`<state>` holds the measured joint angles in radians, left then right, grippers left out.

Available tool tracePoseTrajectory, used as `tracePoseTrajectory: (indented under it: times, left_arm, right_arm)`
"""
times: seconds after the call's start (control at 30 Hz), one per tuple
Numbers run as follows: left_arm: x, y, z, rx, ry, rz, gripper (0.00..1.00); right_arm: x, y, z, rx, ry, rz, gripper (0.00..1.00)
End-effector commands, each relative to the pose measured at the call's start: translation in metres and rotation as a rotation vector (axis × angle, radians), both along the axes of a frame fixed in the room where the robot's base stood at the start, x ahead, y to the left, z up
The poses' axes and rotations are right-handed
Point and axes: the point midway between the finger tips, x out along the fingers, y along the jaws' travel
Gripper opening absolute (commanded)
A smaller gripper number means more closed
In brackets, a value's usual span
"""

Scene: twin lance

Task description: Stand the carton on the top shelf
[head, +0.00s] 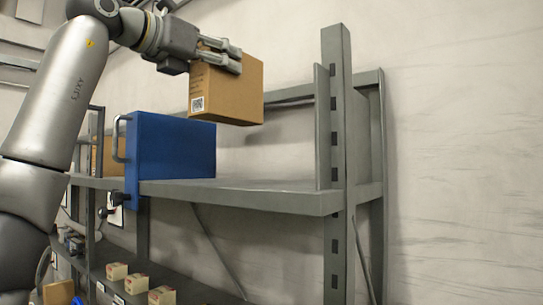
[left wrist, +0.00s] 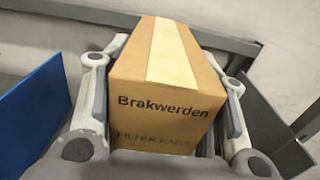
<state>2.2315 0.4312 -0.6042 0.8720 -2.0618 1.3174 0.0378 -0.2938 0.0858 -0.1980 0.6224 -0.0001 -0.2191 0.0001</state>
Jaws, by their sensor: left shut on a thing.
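The brown carton (head: 238,95) is in the air above the top shelf (head: 250,189), a little tilted, with clear space under it. My left gripper (head: 222,57) is shut on the carton, its fingers on the upper part. In the left wrist view the carton (left wrist: 168,100) sits between the two fingers of my left gripper (left wrist: 165,95), with "Brakwerden" printed on it and a pale tape strip. The shelf's bare part lies right of the blue box. My right gripper is not in view.
A grey post (head: 337,120) closes the shelf's right end. Small boxes (head: 136,283) stand on a lower shelf.

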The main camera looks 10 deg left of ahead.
Motion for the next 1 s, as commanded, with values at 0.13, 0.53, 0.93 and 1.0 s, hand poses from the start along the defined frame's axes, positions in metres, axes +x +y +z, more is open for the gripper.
tracePoseTrajectory:
  times: [0.13, 0.53, 0.93, 1.0]
  left_arm:
    - [0.005, -0.037, -0.015, 0.005, -0.004, -0.005, 0.17]
    - [0.016, -0.102, -0.068, 0.002, -0.002, -0.001, 0.17]
    - [0.019, -0.121, -0.096, 0.0, -0.001, 0.0, 0.17]
    - [0.019, -0.121, -0.103, 0.001, -0.001, -0.001, 0.17]
  right_arm:
    - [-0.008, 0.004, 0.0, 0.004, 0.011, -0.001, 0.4]
    - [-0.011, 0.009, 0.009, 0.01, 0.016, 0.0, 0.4]
    - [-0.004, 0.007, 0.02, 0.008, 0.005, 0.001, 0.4]
    - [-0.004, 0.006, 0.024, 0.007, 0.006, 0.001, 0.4]
